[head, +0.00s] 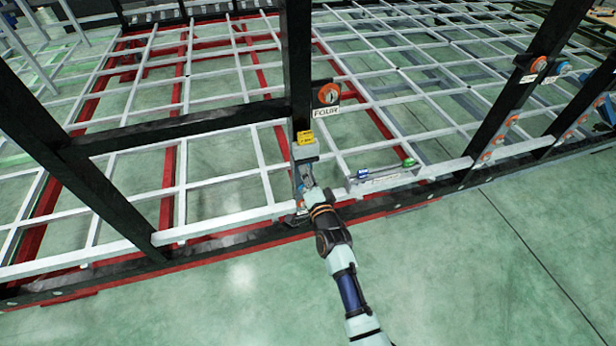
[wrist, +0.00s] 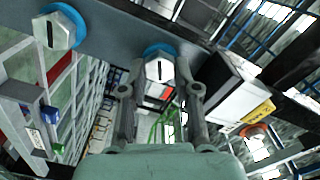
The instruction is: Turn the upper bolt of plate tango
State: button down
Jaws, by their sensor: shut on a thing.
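In the wrist view a pale hex bolt (wrist: 160,70) with a dark slot and a blue ring behind it sits between the fingers of my gripper (wrist: 158,80). The fingers are closed on its sides. A second similar bolt (wrist: 58,30) with a blue ring is at upper left, apart from the fingers. Both are on a dark grey plate (wrist: 110,38). In the head view my gripper (head: 306,184) is at the foot of the dark post, below a yellow tag (head: 305,137). The bolts are hidden there, and I cannot read the name tango.
A sign reading FOUR with an orange ring (head: 327,93) is on the post above. A small ledge with a blue item (head: 363,174) and a green item (head: 408,162) lies to the right. White lattice bars (head: 225,175) spread behind. Green floor in front is clear.

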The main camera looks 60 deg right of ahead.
jog(key=n+b, duration=0.2)
jog(key=n, duration=0.9)
jog(key=n+b, duration=0.2)
jog(key=n, duration=0.9)
jog(key=shift+w+a+f, duration=0.1)
jog(key=shift+w+f, duration=0.05)
jog(key=shift+f, duration=0.05)
jog(key=shift+n, duration=0.3)
jog(key=c, duration=1.1)
grip_release()
jog(key=shift+c, duration=0.2)
jog(key=o, duration=0.3)
jog(key=shift+w+r, duration=0.15)
jog(key=shift+w, duration=0.05)
jog(key=shift+s, duration=0.15)
